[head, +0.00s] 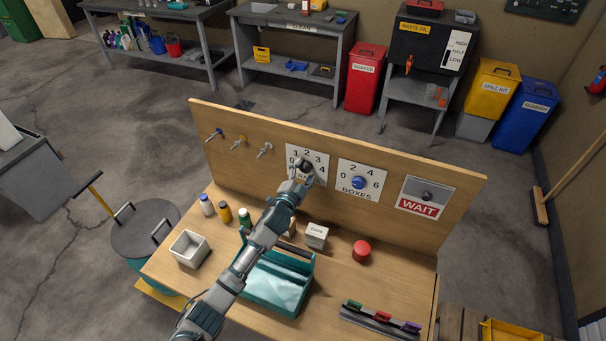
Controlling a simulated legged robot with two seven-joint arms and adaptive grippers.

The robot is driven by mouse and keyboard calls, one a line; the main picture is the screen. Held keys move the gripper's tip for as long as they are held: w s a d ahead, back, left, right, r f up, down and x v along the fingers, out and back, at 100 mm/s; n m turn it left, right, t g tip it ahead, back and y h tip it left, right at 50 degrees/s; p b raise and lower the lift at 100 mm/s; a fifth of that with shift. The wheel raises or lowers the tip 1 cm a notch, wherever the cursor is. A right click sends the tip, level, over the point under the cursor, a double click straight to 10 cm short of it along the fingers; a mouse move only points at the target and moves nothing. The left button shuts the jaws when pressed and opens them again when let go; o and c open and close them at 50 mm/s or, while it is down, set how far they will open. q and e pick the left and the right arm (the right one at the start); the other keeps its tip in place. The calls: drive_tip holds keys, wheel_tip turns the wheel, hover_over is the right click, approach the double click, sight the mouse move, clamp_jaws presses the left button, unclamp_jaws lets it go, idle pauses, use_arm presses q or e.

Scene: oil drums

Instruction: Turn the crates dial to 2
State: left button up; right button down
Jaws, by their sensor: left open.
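The crates dial (307,166) is a dark knob on a white plate with numbers around it, on the upright wooden board. The digits 1 to 4 show along its top and right; its name label is mostly covered by my left gripper. My left gripper (302,172) is open at the knob, its fingers over the knob's lower side. I cannot tell whether they touch it, and the pointer is too small to read. My right gripper is not in view.
Right of it on the board (420,165) are a blue boxes dial (358,182) and a WAIT panel (425,197). Several small taps are at left. Below, the bench holds bottles, a white bin (189,249), a teal tray (300,304), a small white box (316,235) and a red button (362,250).

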use_arm(q)
drive_tip(key=v, duration=1.1)
drive_tip(key=shift+s+a, duration=0.2)
drive_tip(key=shift+s, duration=0.15)
drive_tip(key=shift+f, duration=0.2)
